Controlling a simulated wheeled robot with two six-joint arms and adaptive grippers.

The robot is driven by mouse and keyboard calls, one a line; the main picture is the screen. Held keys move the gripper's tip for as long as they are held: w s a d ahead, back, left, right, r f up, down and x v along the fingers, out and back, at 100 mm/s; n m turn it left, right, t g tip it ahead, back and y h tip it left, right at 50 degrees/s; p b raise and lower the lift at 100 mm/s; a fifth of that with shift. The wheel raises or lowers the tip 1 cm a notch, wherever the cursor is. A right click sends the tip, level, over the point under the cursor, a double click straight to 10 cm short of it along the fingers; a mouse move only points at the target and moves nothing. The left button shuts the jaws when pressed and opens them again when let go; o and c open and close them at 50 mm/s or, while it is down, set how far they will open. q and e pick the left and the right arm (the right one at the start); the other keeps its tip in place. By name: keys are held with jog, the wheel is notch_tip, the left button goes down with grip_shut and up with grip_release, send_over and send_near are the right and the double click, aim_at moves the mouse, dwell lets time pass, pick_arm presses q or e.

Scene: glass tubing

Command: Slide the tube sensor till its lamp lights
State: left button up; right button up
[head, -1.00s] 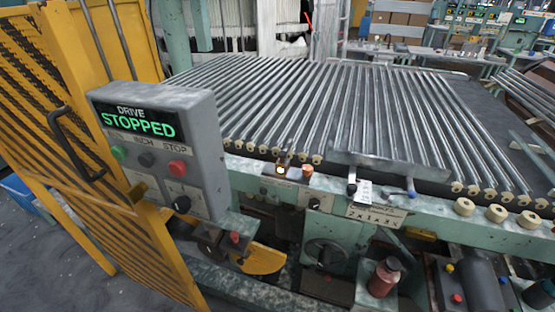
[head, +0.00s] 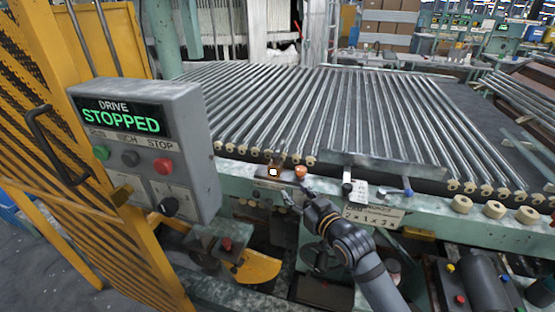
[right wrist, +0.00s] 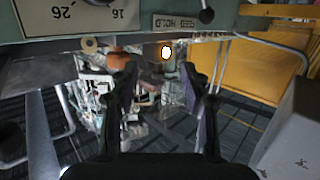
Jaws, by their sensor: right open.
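A small sensor-like block with a bright whitish, orange-edged lamp face (head: 273,172) sits on the pale green front rail of the roller bed. An orange knob (head: 300,172) stands just to its right. My right gripper (head: 297,193) is just in front of and below them, open and apparently empty. In the right wrist view its two dark fingers (right wrist: 163,92) are spread, with a bright lamp (right wrist: 166,52) beyond, between them in the picture. An orange-brown round part (right wrist: 120,60) shows at the left finger. I cannot tell whether the fingers touch anything. My left gripper is not in view.
A grey control box (head: 150,150) reading DRIVE STOPPED stands at left, beside a yellow mesh guard (head: 40,130). A black-knobbed lever (head: 347,188) and a label plate (head: 375,215) are right of the gripper.

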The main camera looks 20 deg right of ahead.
jog(key=t, duration=0.2)
send_near(277, 157)
jog(key=shift+y, duration=0.3)
jog(key=w, duration=0.3)
jog(key=w+a, duration=0.1)
jog(key=w, duration=0.5)
jog(key=shift+w+a, duration=0.3)
jog(key=shift+c, duration=0.2)
jog(key=shift+f, duration=0.1)
grip_shut()
